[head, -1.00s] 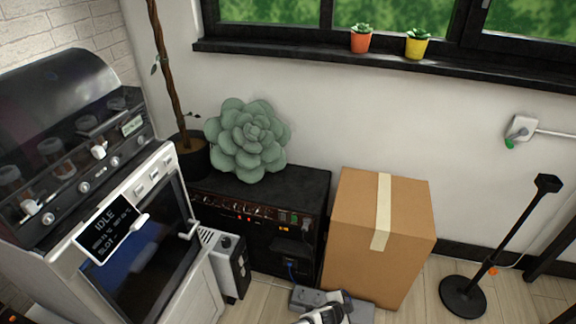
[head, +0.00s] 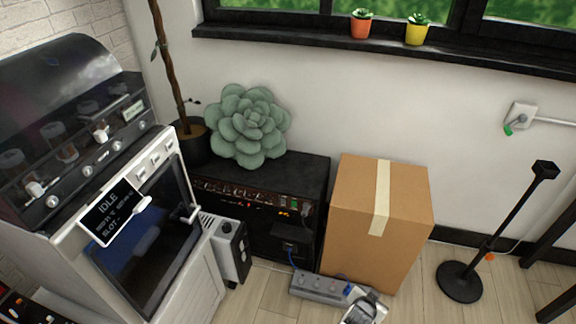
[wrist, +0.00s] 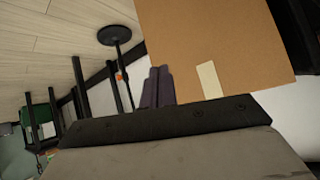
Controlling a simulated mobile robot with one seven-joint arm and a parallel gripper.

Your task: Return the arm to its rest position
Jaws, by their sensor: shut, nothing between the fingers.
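My gripper (wrist: 158,86) shows in the wrist view as two dark purple-grey fingers side by side, shut with nothing between them. In the head view a white and dark grey part of my arm (head: 366,306) shows at the bottom edge, in front of the cardboard box and right of the power strip. Most of the arm is out of that view. I see no contact between the fingers and anything else.
A taped cardboard box (head: 350,220) stands by the wall; it looms large in the wrist view (wrist: 220,45). A power strip (head: 318,285) lies on the floor. A black amplifier (head: 262,205), a white oven-like machine (head: 205,265) and a black stand (head: 462,282) surround some open floor.

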